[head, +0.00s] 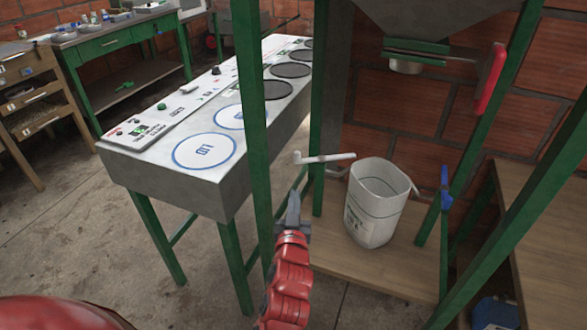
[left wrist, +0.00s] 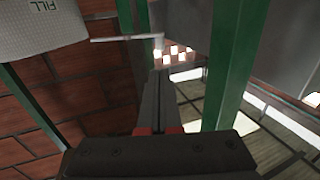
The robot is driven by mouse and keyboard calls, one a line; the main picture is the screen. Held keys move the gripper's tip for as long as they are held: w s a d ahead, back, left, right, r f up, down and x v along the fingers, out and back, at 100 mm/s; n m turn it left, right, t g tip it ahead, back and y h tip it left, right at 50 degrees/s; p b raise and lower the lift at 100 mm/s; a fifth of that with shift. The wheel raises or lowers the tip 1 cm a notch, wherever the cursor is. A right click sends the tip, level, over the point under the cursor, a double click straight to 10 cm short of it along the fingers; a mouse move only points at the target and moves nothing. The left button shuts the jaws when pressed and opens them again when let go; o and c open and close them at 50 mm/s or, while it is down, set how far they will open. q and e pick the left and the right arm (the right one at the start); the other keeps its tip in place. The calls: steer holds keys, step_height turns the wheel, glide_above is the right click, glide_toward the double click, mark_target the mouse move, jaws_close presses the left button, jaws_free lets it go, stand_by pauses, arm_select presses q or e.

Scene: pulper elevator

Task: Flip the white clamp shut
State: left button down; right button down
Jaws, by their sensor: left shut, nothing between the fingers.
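The white clamp (head: 325,158) is a thin white bar beside the white bucket (head: 375,205). It sticks out roughly level to the left of the bucket rim, with a short bent end at its left. It also shows in the left wrist view (left wrist: 127,38), near the bucket (left wrist: 45,30). My left gripper (head: 294,200) is shut and empty, pointing up, below and slightly left of the clamp and apart from it. In the left wrist view its fingers (left wrist: 158,92) are together. My right gripper is not in view.
A green post (head: 255,130) stands just left of my left gripper; another (head: 318,90) stands behind. The bucket stands on a low wooden shelf (head: 390,265) under a metal hopper (head: 440,20) with a red handle (head: 491,80). A grey-topped table (head: 130,170) is at left.

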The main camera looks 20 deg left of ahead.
mark_target(295, 158)
arm_select(q)
steer(key=x, duration=1.4)
steer(key=shift+s, duration=0.1)
steer(key=shift+a, duration=0.15)
steer(key=shift+w+a+f, duration=0.1)
steer(key=shift+w+a, duration=0.15)
steer(key=shift+w+a+b, duration=0.7)
steer(key=shift+w+b, duration=0.2)
steer(key=shift+b, duration=0.1)
steer(key=shift+w+a+b, duration=0.65)
steer(key=shift+w+b, duration=0.25)
steer(key=shift+b, duration=0.1)
steer(key=shift+w, duration=0.1)
steer(key=shift+r, duration=0.2)
